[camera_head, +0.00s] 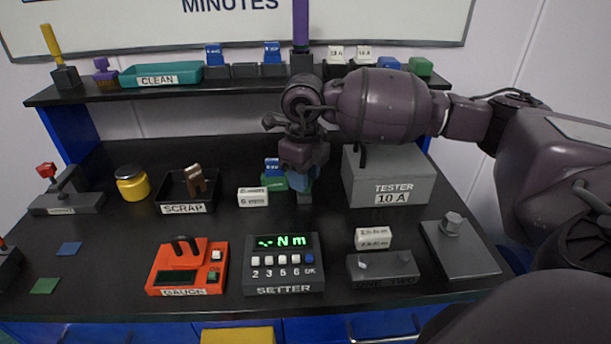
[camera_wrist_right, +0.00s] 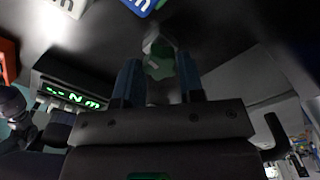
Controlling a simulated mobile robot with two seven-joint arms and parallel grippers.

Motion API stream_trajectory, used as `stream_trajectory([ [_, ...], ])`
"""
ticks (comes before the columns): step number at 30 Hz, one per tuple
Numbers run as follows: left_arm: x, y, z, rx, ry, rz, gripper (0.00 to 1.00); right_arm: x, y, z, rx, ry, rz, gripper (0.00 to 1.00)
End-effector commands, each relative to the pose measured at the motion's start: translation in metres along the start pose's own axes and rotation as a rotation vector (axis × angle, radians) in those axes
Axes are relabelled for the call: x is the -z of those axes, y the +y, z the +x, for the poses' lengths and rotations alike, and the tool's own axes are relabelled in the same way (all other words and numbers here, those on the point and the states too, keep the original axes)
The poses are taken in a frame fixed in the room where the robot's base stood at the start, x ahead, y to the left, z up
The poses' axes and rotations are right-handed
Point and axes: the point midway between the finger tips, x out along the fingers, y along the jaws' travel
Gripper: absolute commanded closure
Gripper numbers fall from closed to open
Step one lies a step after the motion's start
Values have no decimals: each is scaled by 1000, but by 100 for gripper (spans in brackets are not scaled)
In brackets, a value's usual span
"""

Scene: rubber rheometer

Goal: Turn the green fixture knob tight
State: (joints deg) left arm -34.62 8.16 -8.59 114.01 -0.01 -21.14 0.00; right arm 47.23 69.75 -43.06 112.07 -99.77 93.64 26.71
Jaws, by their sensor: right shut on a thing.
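My right gripper (camera_head: 300,188) points down at the middle of the bench, behind the setter, and hides most of what is under it. A green fixture (camera_head: 274,183) shows just left of its fingers. In the right wrist view, the green knob (camera_wrist_right: 158,66) with a grey part beside it sits between the two blue fingertips of the right gripper (camera_wrist_right: 161,80). The gripper is shut on it. The knob's turn angle cannot be told. My left gripper is not in view.
The setter (camera_head: 284,265) with a lit "N m" display stands in front. The tester (camera_head: 390,178) is close on the right. A white labelled block (camera_head: 253,197) and the scrap tray (camera_head: 172,191) lie to the left. The shelf (camera_head: 180,92) runs behind my wrist.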

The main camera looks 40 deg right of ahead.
Motion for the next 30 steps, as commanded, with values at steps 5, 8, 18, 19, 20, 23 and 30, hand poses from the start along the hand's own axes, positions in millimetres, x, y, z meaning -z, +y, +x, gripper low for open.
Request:
stream_trajectory([
  [5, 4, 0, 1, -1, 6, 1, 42, 0, 0, 0, -1, 1, 35, 88],
  [8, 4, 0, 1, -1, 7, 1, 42, 0, 0, 1, -1, 1, 34, 88],
  [18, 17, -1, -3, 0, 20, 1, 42, 0, 0, -2, 0, 0, 225, 88],
  [19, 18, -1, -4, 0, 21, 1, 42, 0, 0, -2, 0, 0, 257, 88],
  [20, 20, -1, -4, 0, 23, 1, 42, 0, 0, -2, 0, 0, 288, 88],
  [23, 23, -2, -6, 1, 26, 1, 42, 0, 0, -2, 0, 0, 375, 88],
  [30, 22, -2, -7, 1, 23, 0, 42, 0, 0, 0, 0, 0, 435, 88],
])
